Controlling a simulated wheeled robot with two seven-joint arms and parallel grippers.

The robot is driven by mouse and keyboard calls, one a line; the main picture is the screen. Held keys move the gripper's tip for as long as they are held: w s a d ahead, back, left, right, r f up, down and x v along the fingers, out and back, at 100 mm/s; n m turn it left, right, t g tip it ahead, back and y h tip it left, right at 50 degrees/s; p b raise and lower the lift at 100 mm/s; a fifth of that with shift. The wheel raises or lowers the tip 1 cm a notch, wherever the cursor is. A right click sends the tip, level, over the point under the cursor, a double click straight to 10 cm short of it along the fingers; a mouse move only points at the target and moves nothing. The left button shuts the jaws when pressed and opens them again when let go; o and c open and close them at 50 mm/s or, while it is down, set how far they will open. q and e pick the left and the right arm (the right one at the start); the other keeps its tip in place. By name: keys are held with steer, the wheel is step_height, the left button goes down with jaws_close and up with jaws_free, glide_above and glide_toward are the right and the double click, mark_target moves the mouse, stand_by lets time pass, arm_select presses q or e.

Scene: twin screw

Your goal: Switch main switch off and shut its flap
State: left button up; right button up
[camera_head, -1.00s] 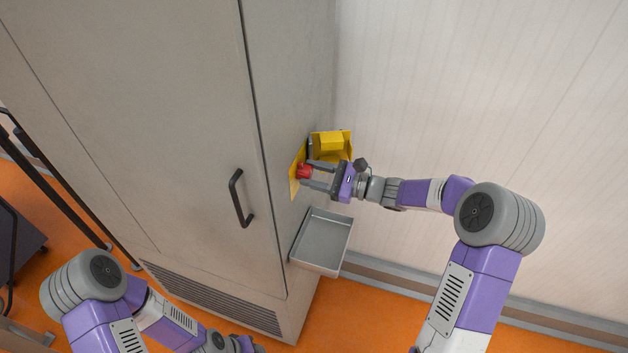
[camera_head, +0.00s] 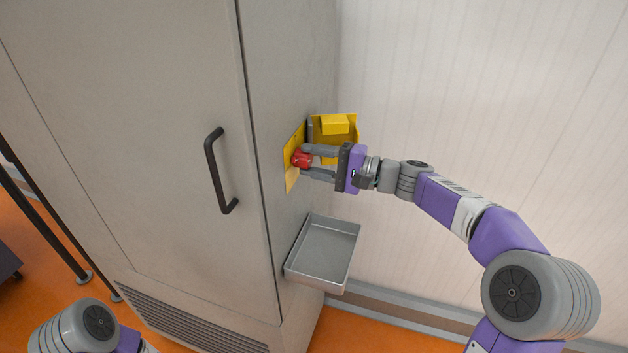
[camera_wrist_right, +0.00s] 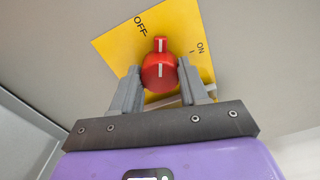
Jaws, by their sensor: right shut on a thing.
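The main switch is a red knob (camera_head: 301,159) on a yellow plate (camera_head: 292,180) on the cabinet's right side. In the right wrist view, the knob (camera_wrist_right: 160,72) has a white pointer line aimed straight up, between the OFF and ON marks and nearer OFF. My right gripper (camera_head: 306,162) is shut on the knob, one finger on each side. The yellow flap (camera_head: 348,131) stands open at the plate's far edge, out from the cabinet, partly hidden by my gripper. My left gripper is out of view; only part of its arm shows at the bottom left.
A grey metal tray (camera_head: 320,250) juts from the cabinet side below the switch. The cabinet (camera_head: 150,130) has a dark door handle (camera_head: 216,172) on its front. A pale wall (camera_head: 480,90) stands behind the right arm.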

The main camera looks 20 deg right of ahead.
steer(key=n+b, duration=0.2)
steer(key=b, duration=0.1)
steer(key=n+b, duration=0.1)
steer(key=b, duration=0.1)
steer(key=shift+f+n, duration=0.25)
steer(key=shift+n, duration=0.15)
steer(key=shift+r+n+b, duration=0.2)
steer(key=shift+n+b, duration=0.5)
steer(key=shift+b, duration=0.3)
steer(key=o, duration=1.1)
steer(key=shift+c, duration=0.2)
steer(key=v, duration=0.7)
steer(key=shift+s+d, duration=0.15)
steer(key=shift+d, duration=0.1)
